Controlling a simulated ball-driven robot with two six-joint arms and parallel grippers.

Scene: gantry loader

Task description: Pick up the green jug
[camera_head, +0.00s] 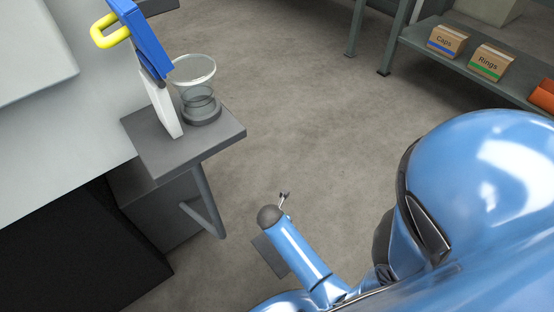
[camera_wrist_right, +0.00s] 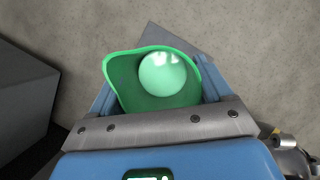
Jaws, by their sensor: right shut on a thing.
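The green jug (camera_wrist_right: 122,78) shows in the right wrist view, seen from above with its flared rim towards the camera. A pale green, shiny round shape (camera_wrist_right: 162,74) shows inside its opening. My right gripper (camera_wrist_right: 156,84) is shut on the jug, with a blue finger at either side of it. The lower part of the jug is hidden behind the gripper. The jug does not show in the head view, and neither does my right gripper there. My left gripper is in neither view.
A grey ledge (camera_head: 150,140) sticks out from a pale machine (camera_head: 60,140) at left. A clear vessel with a grey base (camera_head: 201,110) and a blue-and-white thing with a yellow handle (camera_head: 148,40) stand there. Boxes (camera_head: 491,62) sit on a back-right shelf. The middle floor is clear.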

